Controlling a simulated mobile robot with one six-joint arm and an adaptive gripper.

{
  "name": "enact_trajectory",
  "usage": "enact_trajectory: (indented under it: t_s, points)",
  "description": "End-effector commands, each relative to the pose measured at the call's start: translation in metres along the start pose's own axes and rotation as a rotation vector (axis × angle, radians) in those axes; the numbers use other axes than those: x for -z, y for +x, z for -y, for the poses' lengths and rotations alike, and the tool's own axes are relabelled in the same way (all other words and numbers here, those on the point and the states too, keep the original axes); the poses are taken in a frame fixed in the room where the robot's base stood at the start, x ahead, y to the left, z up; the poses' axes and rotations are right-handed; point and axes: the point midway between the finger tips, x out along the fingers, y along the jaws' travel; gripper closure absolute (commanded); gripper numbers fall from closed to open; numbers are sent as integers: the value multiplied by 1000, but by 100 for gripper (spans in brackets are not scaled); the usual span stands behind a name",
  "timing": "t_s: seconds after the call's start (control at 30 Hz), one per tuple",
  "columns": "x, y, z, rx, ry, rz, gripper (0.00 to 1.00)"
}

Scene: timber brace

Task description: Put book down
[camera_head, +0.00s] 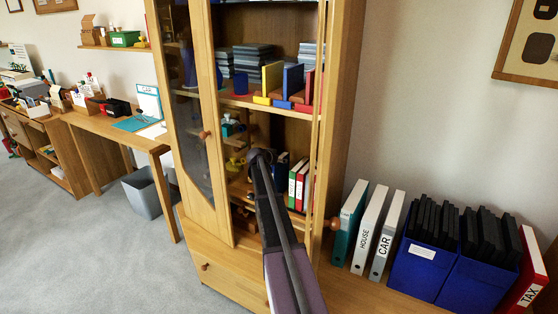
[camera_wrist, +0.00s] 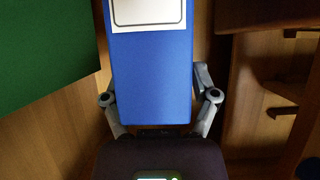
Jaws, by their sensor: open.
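A blue book (camera_wrist: 150,75) with a white label stands upright in the wrist view, between the two fingers of my gripper (camera_wrist: 161,112). The fingers are open, one on each side of its lower part; their tips are partly hidden, and I cannot tell if they touch it. In the camera_head view my arm reaches into the wooden cabinet (camera_head: 240,270), and my gripper is hidden there. Dark blue, green and red spines show on the shelf right of my arm; I cannot tell which is this book.
A green surface (camera_wrist: 45,50) lies close at left in the wrist view, with brown wooden pieces (camera_wrist: 270,75) at right. A glass door (camera_head: 190,120) flanks the opening. Binders (camera_head: 368,230) and blue boxes (camera_head: 425,262) stand on the low bench at right.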

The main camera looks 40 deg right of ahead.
Motion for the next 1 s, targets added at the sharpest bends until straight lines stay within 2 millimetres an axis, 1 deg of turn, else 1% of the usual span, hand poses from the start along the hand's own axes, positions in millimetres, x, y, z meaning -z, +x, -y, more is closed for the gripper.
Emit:
enact_trajectory:
  t_s: [0.17, 0.27, 0.6, 0.7, 0.83, 1.0]
  points:
    - [2, -16, -1, 1, 0, 0, 23]
    - [3, -29, -1, 1, -1, 0, 23]
    - [3, -85, -1, 2, -2, 0, 23]
    - [3, -99, -1, 2, -1, 0, 23]
    - [2, -112, -1, 1, 0, 0, 23]
    - [1, -120, 0, 1, 0, 0, 23]
